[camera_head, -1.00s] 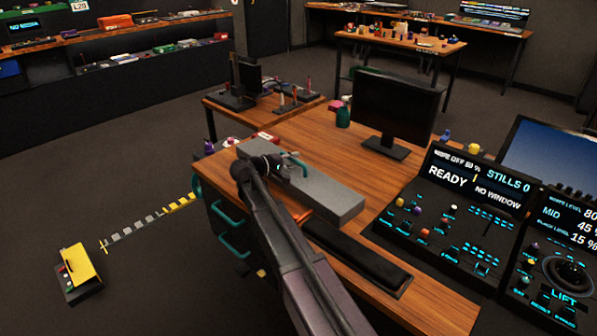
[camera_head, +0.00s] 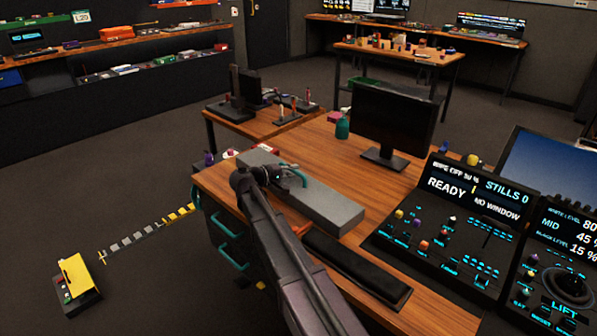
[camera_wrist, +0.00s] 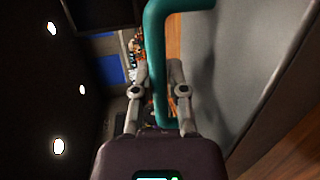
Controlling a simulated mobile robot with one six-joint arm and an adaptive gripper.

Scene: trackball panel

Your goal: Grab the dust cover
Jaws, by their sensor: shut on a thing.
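The dust cover is a long grey box-like cover (camera_head: 330,205) with a teal handle on top. It lies on the wooden desk (camera_head: 312,142), left of the control panel. My gripper (camera_head: 293,174) is over the cover's far part, at the handle, and my arm hides part of the cover. In the wrist view my gripper (camera_wrist: 159,70) is shut on the teal handle (camera_wrist: 155,45), with one finger on each side. The grey cover (camera_wrist: 235,60) fills the right of that view. Whether the cover touches the desk everywhere is hard to tell.
A black monitor (camera_head: 393,118) and a teal bottle (camera_head: 342,126) stand behind the cover. A black padded rest (camera_head: 358,272) lies in front. The control panel (camera_head: 440,225) is at right. A yellow box (camera_head: 76,275) sits on the floor at left.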

